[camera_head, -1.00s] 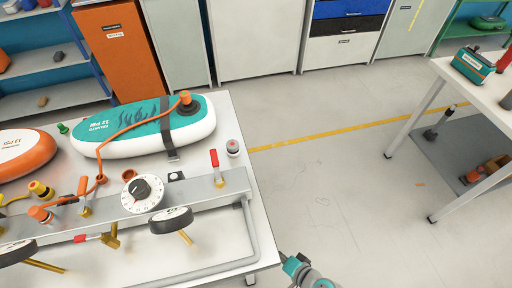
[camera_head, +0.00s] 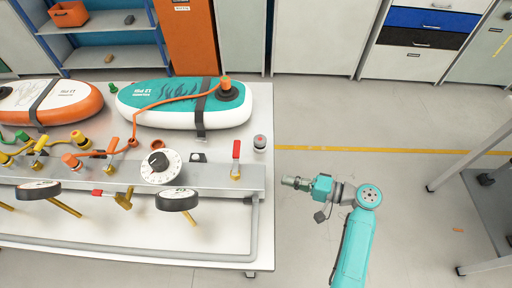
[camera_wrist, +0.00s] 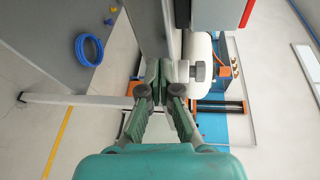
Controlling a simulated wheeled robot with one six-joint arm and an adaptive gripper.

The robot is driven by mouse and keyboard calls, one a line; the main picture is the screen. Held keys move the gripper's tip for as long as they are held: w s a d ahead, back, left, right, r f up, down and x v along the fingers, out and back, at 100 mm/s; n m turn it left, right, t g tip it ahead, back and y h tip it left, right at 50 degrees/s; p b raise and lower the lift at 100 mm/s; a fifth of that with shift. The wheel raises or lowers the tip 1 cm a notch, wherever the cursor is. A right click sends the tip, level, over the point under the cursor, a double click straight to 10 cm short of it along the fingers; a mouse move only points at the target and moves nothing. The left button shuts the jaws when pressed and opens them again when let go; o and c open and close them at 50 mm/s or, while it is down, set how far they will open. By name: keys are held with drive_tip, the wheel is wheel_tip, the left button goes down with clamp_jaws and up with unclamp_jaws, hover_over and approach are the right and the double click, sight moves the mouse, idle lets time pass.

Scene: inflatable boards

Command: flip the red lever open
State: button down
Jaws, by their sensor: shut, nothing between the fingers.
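A red lever (camera_head: 236,150) stands upright on a brass valve at the right end of the grey metal manifold (camera_head: 215,178) on the white bench. A second red handle (camera_head: 97,192) lies on the manifold's front side, joined to a brass valve (camera_head: 124,198). My gripper (camera_head: 290,182) is off the bench's right edge, to the right of the upright lever and apart from it. In the wrist view my gripper (camera_wrist: 160,70) has its fingers together and holds nothing. A red strip (camera_wrist: 247,12) shows at the top there; I cannot tell what it is.
A teal board (camera_head: 150,97) and an orange board (camera_head: 85,100) lie behind the manifold. A dial (camera_head: 160,166), a black gauge (camera_head: 177,199) and a small red-topped canister (camera_head: 260,142) are near the lever. Open floor (camera_head: 330,130) lies right of the bench.

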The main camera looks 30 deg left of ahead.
drive_tip(key=w+r+n+g, duration=0.3)
drive_tip(key=r+n+g, duration=0.1)
drive_tip(key=r, duration=0.7)
drive_tip(key=shift+w+r+n+g, duration=0.3)
drive_tip(key=shift+w+r+g, duration=0.1)
drive_tip(key=shift+g, duration=0.5)
drive_tip(key=shift+d, duration=0.1)
approach(236, 157)
drive_tip(key=a, duration=0.7)
drive_tip(key=shift+s+f, duration=0.3)
drive_tip(key=shift+f, duration=0.05)
